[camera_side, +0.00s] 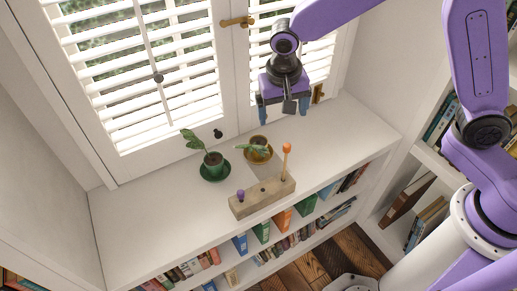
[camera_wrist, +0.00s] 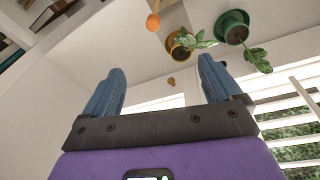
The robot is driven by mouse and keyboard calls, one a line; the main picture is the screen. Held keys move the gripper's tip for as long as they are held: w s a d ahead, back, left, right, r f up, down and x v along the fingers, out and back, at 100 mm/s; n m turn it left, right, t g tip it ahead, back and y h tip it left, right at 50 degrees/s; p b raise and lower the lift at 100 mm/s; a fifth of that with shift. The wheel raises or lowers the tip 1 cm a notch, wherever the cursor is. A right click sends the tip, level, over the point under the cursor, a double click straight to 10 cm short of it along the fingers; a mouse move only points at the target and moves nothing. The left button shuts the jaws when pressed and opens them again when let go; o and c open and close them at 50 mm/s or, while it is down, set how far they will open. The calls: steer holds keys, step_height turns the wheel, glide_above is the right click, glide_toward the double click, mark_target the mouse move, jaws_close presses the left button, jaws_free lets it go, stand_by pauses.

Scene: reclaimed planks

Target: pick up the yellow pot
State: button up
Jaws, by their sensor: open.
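The yellow pot (camera_side: 259,157) holds a leafy plant and stands on a saucer on the white shelf top, behind a wooden block. In the wrist view the yellow pot (camera_wrist: 174,46) shows beyond the fingers, partly covered by leaves. My gripper (camera_side: 283,113) is open and empty, up in the air to the right of the pot, close to the window. In the wrist view, my gripper (camera_wrist: 160,72) has its two blue fingers wide apart with nothing between them.
A green pot (camera_side: 213,159) with a plant stands left of the yellow one. The wooden block (camera_side: 262,198) in front carries a purple peg (camera_side: 240,195) and a tall orange-topped peg (camera_side: 286,149). A shuttered window (camera_side: 150,70) rises behind. The shelf's right part is clear.

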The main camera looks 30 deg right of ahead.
steer(key=w+a+f+m+h, duration=0.1)
steer(key=w+a+f+m, duration=0.1)
steer(key=w+f+m, duration=0.7)
steer(key=n, duration=0.1)
glide_above(259, 143)
steer(key=s+a, duration=0.2)
steer(key=x, duration=0.3)
steer(key=s+a+x, duration=0.1)
steer(key=x, duration=0.3)
steer(key=a+x, duration=0.1)
steer(key=x, duration=0.2)
steer(key=shift+s+d+f, duration=0.1)
steer(key=shift+s+f, duration=0.1)
steer(key=shift+f, duration=0.5)
steer(key=shift+w+x, duration=0.2)
steer(key=shift+x, duration=1.1)
steer(key=shift+w+x, duration=0.25)
steer(key=shift+x, duration=1.1)
steer(key=shift+r, duration=0.1)
steer(key=c, duration=1.4)
steer(key=shift+r, duration=6.55)
steer(key=shift+c, duration=0.2)
